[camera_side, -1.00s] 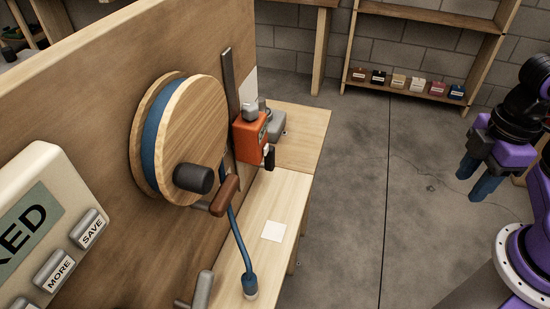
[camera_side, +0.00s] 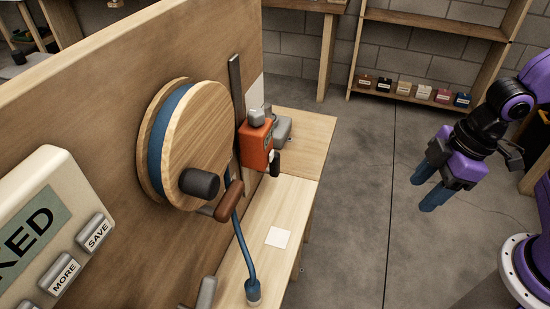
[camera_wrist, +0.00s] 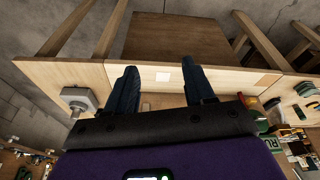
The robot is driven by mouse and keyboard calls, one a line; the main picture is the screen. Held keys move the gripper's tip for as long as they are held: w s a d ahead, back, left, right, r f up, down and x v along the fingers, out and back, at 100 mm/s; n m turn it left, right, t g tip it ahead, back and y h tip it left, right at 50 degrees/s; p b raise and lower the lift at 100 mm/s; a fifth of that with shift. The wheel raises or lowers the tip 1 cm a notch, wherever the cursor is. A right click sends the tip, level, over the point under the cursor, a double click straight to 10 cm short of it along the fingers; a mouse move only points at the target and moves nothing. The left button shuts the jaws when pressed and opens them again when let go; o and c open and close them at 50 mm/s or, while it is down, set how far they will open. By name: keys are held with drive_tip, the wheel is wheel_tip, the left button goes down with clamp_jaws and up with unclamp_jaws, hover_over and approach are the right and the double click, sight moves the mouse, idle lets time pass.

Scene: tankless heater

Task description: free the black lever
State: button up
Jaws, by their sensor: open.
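A short black lever (camera_side: 275,163) hangs at the front right of an orange box (camera_side: 257,147) on the wooden board. A dark vertical bar (camera_side: 236,100) runs behind the box. What holds the lever cannot be made out. My gripper (camera_side: 429,187) is open and empty, with its blue fingers pointing down over the floor, well right of the lever and apart from everything. In the wrist view, my open gripper (camera_wrist: 160,72) has nothing between its fingers. I cannot pick out the lever in that view.
A wooden reel (camera_side: 205,140) with a blue band and black knob (camera_side: 199,183) stands left of the box. A brown handle (camera_side: 229,202) and blue hose (camera_side: 243,250) are below. A white square (camera_side: 278,237) lies on the bench (camera_side: 285,195). Floor between gripper and bench is clear.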

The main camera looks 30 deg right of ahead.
drive_tip(key=w+a+f+t+y, duration=0.25)
drive_tip(key=w+a+f, duration=0.3)
drive_tip(key=w, duration=0.35)
drive_tip(key=m+t+y, duration=0.3)
drive_tip(key=t+y, duration=0.5)
drive_tip(key=t, duration=0.1)
approach(279, 159)
drive_tip(key=shift+g, duration=0.25)
drive_tip(key=x, duration=1.1)
drive_tip(key=shift+w+d, duration=0.15)
drive_tip(key=shift+w, duration=0.15)
clamp_jaws()
